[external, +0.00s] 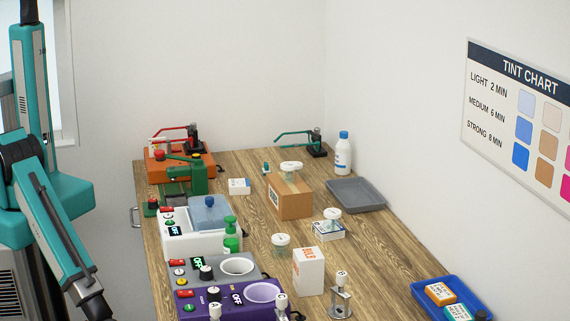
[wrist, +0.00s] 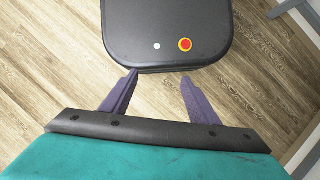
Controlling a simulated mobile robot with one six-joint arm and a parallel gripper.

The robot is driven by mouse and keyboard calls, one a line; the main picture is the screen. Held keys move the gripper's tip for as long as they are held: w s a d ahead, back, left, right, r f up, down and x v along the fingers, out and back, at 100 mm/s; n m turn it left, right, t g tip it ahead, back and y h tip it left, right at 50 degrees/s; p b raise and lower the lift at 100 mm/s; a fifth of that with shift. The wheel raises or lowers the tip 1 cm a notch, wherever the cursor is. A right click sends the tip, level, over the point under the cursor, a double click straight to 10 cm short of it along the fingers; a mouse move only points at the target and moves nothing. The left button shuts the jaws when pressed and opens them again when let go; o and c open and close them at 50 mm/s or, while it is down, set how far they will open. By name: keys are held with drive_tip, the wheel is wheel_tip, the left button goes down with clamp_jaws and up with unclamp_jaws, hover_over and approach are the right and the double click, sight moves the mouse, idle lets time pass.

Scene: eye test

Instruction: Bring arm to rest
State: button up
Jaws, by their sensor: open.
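My teal arm (external: 55,215) stands at the left edge of the external view, beside the bench. Its forearm points down and its lower end runs out of the bottom of the picture, so the fingers are hidden there. In the wrist view my gripper (wrist: 159,75) is open and empty. Its two purple fingers are spread apart and point towards the dark rounded top of my own base, which carries a red button with a yellow ring. Wood floor shows between and around the fingers.
The wooden bench (external: 370,258) holds a white water bath (external: 190,243), a purple device (external: 203,302), a cardboard box (external: 290,198), a white bottle (external: 343,155), a grey tray (external: 356,194) and a blue tray (external: 424,297). A drawer handle (external: 134,217) sticks out at its left side.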

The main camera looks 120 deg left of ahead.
drive_tip(key=s+a+r+n, duration=0.2)
drive_tip(key=s+a+r, duration=0.1)
drive_tip(key=a, duration=0.2)
drive_tip(key=shift+s+a+g+h+p, duration=0.25)
drive_tip(key=shift+a+g+h+p, duration=0.05)
drive_tip(key=shift+a+p, duration=0.05)
drive_tip(key=shift+o, duration=0.6)
drive_tip(key=shift+w, duration=0.1)
idle(0.9)
